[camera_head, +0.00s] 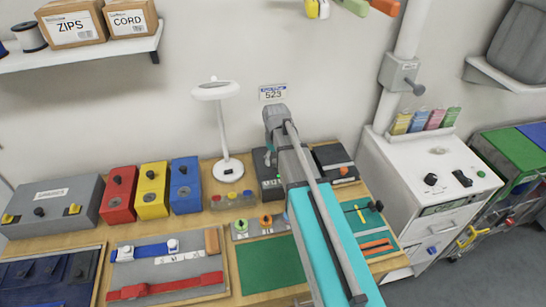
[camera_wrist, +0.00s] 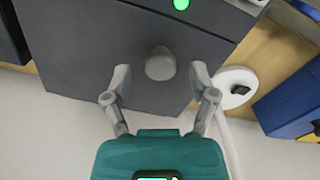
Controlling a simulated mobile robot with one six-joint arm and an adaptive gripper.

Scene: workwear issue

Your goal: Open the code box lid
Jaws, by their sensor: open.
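The code box (camera_head: 268,186) is a dark grey box at the back of the bench, right of the lamp, with a small number display on its front. My arm hides much of it in the head view. In the wrist view its dark lid (camera_wrist: 85,60) fills the upper part and looks closed. A round grey knob (camera_wrist: 160,63) stands on the lid. A green light (camera_wrist: 181,4) shows on the box near the top edge. My gripper (camera_wrist: 161,76) is open, with one finger on each side of the knob and visible gaps between.
A white lamp (camera_head: 228,168) stands just left of the code box; its base also shows in the wrist view (camera_wrist: 236,80). Red (camera_head: 119,194), yellow (camera_head: 152,188) and blue (camera_head: 185,185) boxes stand farther left. A dark box (camera_head: 334,160) is close on the right.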

